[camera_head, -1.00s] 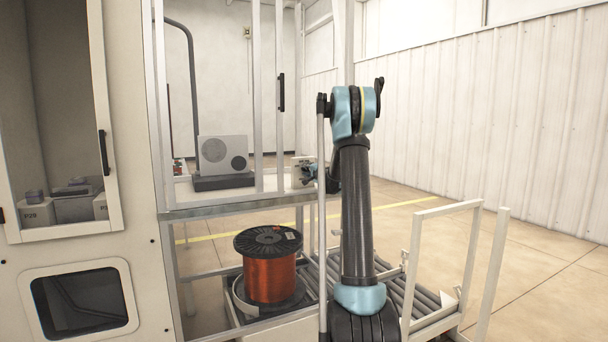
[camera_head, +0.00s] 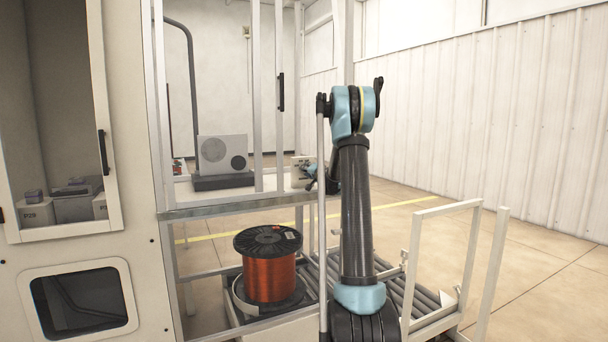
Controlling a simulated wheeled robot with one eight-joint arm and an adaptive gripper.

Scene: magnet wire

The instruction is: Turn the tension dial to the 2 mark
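My gripper (camera_head: 312,178) is small and dark in the head view, just left of my arm's upper part. It is at the front of a small pale box (camera_head: 300,168) at the right end of the shelf inside the frame. The tension dial cannot be made out; it may be hidden by my gripper or arm. The gripper's fingers are too small and too covered to show whether they are open, shut or touching the box.
A copper wire spool (camera_head: 270,278) stands on a round base below the shelf (camera_head: 250,204). A roller conveyor (camera_head: 392,290) with white rails (camera_head: 412,272) lies to the right. A grey unit (camera_head: 222,155) sits on the shelf.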

